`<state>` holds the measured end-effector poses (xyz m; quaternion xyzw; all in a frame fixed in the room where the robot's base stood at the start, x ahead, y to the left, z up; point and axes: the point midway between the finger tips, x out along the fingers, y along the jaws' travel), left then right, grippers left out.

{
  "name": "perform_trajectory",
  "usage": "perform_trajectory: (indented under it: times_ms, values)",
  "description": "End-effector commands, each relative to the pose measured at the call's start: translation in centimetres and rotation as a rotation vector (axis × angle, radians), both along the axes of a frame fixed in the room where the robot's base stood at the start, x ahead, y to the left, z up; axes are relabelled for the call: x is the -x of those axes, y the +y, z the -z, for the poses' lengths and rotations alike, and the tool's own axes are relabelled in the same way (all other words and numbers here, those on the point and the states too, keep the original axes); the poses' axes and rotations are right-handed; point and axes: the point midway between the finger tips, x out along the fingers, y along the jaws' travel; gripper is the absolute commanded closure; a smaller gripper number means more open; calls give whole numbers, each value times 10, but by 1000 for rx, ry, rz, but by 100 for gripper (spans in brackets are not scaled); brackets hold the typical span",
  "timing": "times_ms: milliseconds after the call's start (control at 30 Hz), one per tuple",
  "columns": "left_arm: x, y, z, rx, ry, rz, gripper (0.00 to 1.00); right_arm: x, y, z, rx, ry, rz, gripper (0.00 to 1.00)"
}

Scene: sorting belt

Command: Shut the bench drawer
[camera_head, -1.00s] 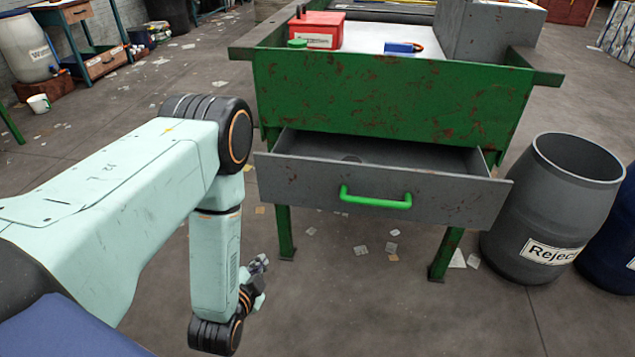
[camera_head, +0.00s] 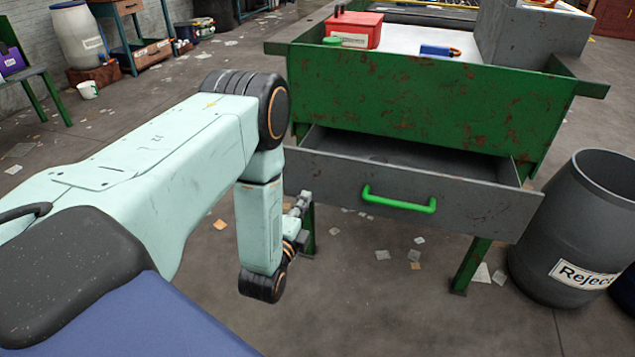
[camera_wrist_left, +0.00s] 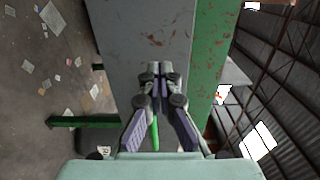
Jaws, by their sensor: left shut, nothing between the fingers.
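The bench drawer (camera_head: 460,203) is grey with rust spots and stands pulled out of the green bench (camera_head: 420,95); its dark inside shows behind the front. A bright green bar handle (camera_head: 398,201) is on the drawer front. In the left wrist view the drawer front (camera_wrist_left: 125,45) lies ahead, with part of the green handle (camera_wrist_left: 155,135) between the finger links. My left gripper (camera_head: 303,198) is low, by the drawer's left end. In the left wrist view the fingertips (camera_wrist_left: 158,68) are together and empty; I cannot tell whether they touch the drawer. My right gripper is out of view.
A grey Reject barrel (camera_head: 570,235) stands close to the drawer's right. A red box (camera_head: 354,30) and a blue item (camera_head: 438,50) are on the bench top. Paper scraps litter the floor. A white barrel (camera_head: 78,35) stands far left.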

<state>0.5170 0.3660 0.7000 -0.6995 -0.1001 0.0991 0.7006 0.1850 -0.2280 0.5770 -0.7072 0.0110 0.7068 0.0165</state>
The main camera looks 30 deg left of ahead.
Motion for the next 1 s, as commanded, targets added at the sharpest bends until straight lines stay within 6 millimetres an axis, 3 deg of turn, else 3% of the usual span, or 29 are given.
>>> perform_trajectory:
  times_ms: [200, 433, 633, 1000]
  values:
    - [-41, 9, 1, -1, -4, 1, 100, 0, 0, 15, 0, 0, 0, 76]
    - [-74, 17, 1, 0, -3, 3, 100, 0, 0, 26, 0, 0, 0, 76]
    - [-86, 20, 1, 1, 0, 3, 100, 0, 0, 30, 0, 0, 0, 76]
    - [-87, 21, 0, 1, 1, 3, 100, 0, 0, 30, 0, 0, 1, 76]
